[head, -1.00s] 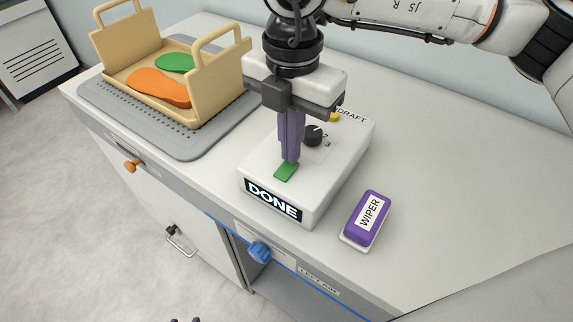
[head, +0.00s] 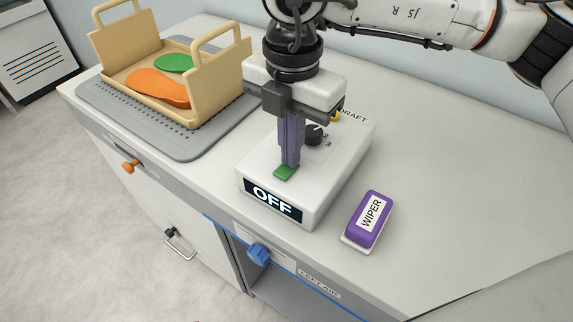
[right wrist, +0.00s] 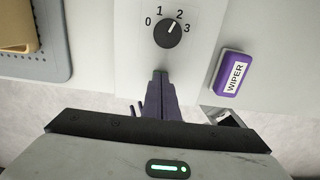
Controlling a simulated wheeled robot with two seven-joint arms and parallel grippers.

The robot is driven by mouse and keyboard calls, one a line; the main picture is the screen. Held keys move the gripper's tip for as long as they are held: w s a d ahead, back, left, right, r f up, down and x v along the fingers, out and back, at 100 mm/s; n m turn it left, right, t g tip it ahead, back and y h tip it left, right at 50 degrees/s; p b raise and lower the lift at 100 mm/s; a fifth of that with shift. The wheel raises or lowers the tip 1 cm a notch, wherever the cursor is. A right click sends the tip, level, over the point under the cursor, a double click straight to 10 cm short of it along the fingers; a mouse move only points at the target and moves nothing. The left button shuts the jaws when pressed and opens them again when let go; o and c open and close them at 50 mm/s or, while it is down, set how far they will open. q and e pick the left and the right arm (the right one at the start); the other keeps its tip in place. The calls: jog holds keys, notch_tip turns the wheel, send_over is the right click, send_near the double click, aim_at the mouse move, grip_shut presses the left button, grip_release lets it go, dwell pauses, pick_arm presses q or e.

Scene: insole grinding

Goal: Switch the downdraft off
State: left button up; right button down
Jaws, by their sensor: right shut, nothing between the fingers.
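The downdraft control box (head: 315,197) stands on the bench, and its display (head: 273,201) reads OFF. A green button (head: 285,173) is on its top face near the display. My right gripper (head: 290,164) is shut and empty, pointing down with its fingertips at the green button; it seems to touch it. The black dial (head: 314,134) stands behind the fingers, beside the printed numbers. In the right wrist view the dial (right wrist: 168,33) shows with numbers 0 to 3, its mark toward 2 and 3, and the gripper (right wrist: 160,76) hides the button. My left gripper is not in view.
A purple wiper block (head: 368,217) lies right of the box. A tan tray with handles (head: 215,92) holds an orange and a green insole on a grey perforated plate (head: 180,147) at left. A blue knob (head: 258,254) and an orange knob (head: 131,166) are on the bench front.

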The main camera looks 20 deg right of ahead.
notch_tip(320, 180, up, 7)
jog(key=p, duration=0.3)
dwell(0.5)
dwell(0.4)
